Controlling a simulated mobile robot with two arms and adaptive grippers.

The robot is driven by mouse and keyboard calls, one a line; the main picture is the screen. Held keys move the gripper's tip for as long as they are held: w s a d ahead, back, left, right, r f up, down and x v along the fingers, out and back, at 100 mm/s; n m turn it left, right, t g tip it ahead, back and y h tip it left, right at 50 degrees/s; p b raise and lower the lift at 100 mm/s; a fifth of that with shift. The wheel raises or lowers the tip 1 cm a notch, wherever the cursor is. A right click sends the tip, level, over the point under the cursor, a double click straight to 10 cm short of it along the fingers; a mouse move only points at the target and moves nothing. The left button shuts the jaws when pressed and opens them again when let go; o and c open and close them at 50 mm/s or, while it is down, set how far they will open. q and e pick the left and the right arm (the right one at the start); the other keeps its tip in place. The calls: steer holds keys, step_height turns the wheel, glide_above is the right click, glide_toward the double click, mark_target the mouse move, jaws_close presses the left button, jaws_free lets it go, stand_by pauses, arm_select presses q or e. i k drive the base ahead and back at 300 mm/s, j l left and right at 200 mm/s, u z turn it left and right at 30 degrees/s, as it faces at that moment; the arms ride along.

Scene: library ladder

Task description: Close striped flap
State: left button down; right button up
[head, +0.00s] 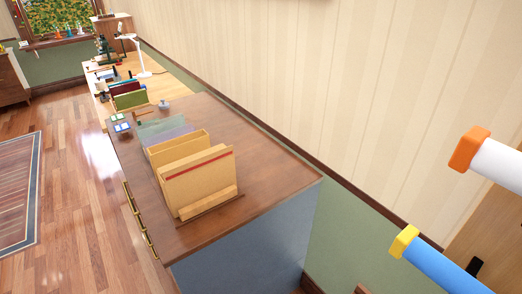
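A tan panel with a red stripe near its top edge, which looks like the striped flap (199,182), stands raised and leans back slightly at the near end of a row of files on the brown cabinet top. A low tan ledge (209,204) runs along its foot. Directly behind it is a tan open-topped holder (176,147). Behind that stand a purple panel (168,136) and a green panel (162,125). Neither of my grippers is in view, and nothing touches the flap.
The cabinet top (265,170) is bare to the right of the files. A lighter desk (160,88) with a white lamp (136,50) and a microscope (104,48) stands beyond. A white bar with an orange end (468,150) and a blue bar with a yellow end (404,241) cross the right side.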

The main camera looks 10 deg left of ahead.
mark_target(168, 175)
steer(key=i+j+z, duration=0.1)
steer(key=j+z, duration=0.9)
steer(key=k+j+z, duration=0.1)
steer(key=j+z, duration=0.4)
steer(key=k+j+z, duration=0.15)
steer(key=j+z, duration=0.35)
steer(key=j, duration=0.1)
